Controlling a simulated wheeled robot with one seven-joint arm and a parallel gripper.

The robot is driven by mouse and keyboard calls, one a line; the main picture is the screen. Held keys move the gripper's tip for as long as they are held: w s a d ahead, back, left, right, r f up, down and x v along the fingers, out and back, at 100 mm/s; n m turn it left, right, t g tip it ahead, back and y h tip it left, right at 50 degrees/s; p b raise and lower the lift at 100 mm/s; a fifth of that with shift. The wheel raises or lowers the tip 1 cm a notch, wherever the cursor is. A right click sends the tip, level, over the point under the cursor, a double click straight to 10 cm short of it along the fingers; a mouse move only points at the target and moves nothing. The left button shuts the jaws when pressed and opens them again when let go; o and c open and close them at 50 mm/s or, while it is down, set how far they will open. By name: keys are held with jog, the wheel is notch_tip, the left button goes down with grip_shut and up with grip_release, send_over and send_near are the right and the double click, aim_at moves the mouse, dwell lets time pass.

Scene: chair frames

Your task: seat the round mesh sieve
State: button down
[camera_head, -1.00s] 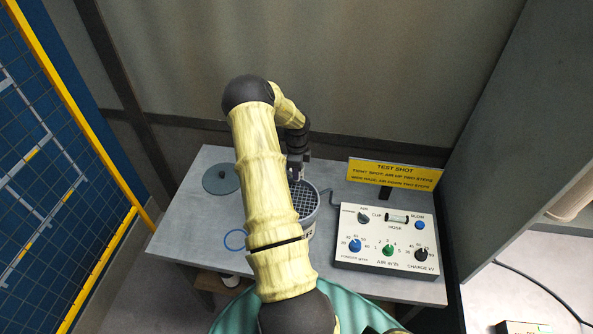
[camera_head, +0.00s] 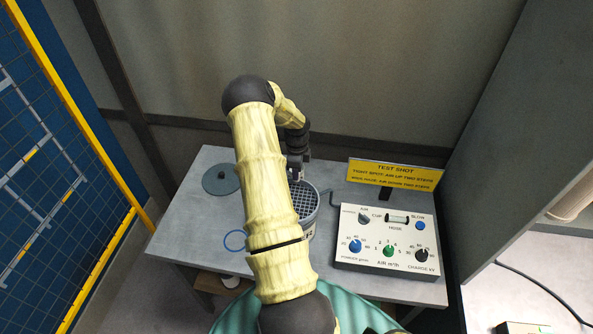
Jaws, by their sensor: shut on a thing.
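The round mesh sieve (camera_head: 305,199) shows as a grey grid at the mouth of a round grey container (camera_head: 311,226) on the table. My arm hides the left part of both. My gripper (camera_head: 295,174) is at the far edge of the sieve, pointing down, and is shut on the sieve. The fingertips are small and partly hidden, and I cannot tell whether the sieve lies fully flat in the container.
A dark round lid (camera_head: 221,180) and a blue ring (camera_head: 235,241) lie on the grey table (camera_head: 190,225) left of my arm. A control box (camera_head: 388,240) with knobs stands at the right, with a yellow sign (camera_head: 395,174) behind it. A wire mesh panel (camera_head: 50,170) stands at the far left.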

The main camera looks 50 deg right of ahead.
dwell(0.4)
jog(key=shift+f+b, duration=0.65)
jog(key=shift+f, duration=0.15)
jog(key=c, duration=0.9)
grip_release()
jog(key=shift+o, duration=0.2)
jog(key=shift+r, duration=0.15)
jog(key=shift+r+p, duration=2.4)
jog(key=shift+r, duration=1.55)
